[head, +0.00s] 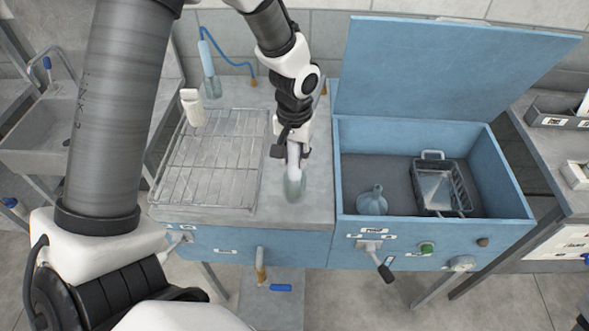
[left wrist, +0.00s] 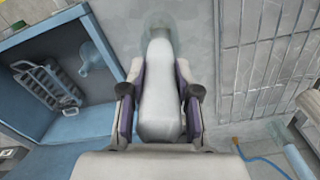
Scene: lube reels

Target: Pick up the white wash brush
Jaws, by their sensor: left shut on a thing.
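The white wash brush (head: 293,160) is upright over the grey counter, to the right of the wire rack, with its pale translucent green head (head: 294,187) pointing down. My left gripper (head: 291,146) is shut on its white handle. In the left wrist view the white handle (left wrist: 160,85) runs between the two purple-padded fingers of the left gripper (left wrist: 160,112), and the translucent head shows beyond it. I cannot tell whether the head touches the counter. My right gripper is not in view.
A wire rack (head: 212,165) lies left of the brush, with a white bottle (head: 192,108) at its back. A blue open-lidded tank (head: 385,135) to the right holds a blue flask (head: 372,200) and a metal basket (head: 440,187). A blue hose tool (head: 207,65) hangs behind.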

